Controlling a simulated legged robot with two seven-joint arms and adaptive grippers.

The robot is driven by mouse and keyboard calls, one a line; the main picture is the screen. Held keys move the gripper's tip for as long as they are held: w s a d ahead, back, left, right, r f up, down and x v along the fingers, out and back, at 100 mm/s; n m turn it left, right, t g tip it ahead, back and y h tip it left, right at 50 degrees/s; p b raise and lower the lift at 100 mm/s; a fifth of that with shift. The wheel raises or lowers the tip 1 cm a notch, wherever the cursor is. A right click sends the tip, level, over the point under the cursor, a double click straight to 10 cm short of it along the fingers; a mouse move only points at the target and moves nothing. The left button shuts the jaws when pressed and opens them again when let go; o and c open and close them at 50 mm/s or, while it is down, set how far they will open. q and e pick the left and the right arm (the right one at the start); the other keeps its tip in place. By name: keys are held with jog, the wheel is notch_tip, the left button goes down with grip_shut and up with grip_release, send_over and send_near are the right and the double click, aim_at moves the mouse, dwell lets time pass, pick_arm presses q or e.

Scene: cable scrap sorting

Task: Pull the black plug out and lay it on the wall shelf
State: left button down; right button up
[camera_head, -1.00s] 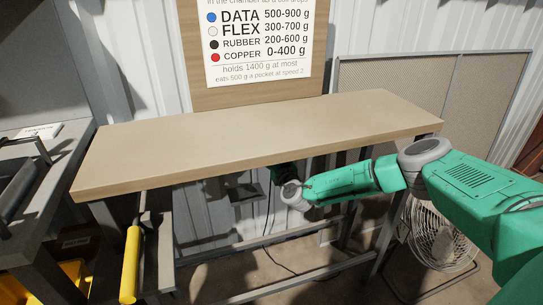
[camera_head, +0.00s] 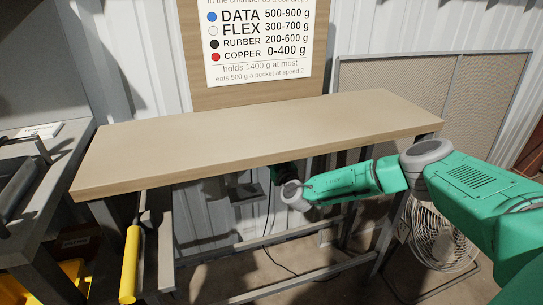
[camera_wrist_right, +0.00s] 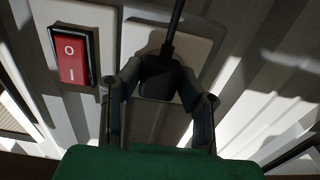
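The black plug (camera_wrist_right: 160,78) sits at a pale wall plate (camera_wrist_right: 198,52), with its black cable (camera_wrist_right: 174,28) running up in the right wrist view. My right gripper (camera_wrist_right: 158,72) has its two fingers closed against both sides of the plug. A gap between plug and plate cannot be made out. In the head view my right gripper (camera_head: 283,174) is partly hidden below the front edge of a long wooden shelf (camera_head: 250,137) at the wall. The shelf top is bare. The plug is not clear in the head view. My left gripper is not in view.
A red rocker switch (camera_wrist_right: 72,58) is left of the plug. A thin black cable (camera_head: 268,215) hangs below the shelf. A fan (camera_head: 440,238) stands at the right. A yellow handle (camera_head: 130,262) is at the lower left. A sign (camera_head: 260,40) hangs above the shelf.

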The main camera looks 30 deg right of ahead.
grip_shut()
jog(key=shift+p+v, duration=1.95)
jog(key=shift+v, duration=1)
jog(key=w+a+f+b, duration=0.3)
jog(key=a+f+b, duration=0.5)
jog(key=a, duration=0.1)
jog(key=shift+f+b, duration=0.35)
jog(key=shift+a, duration=0.1)
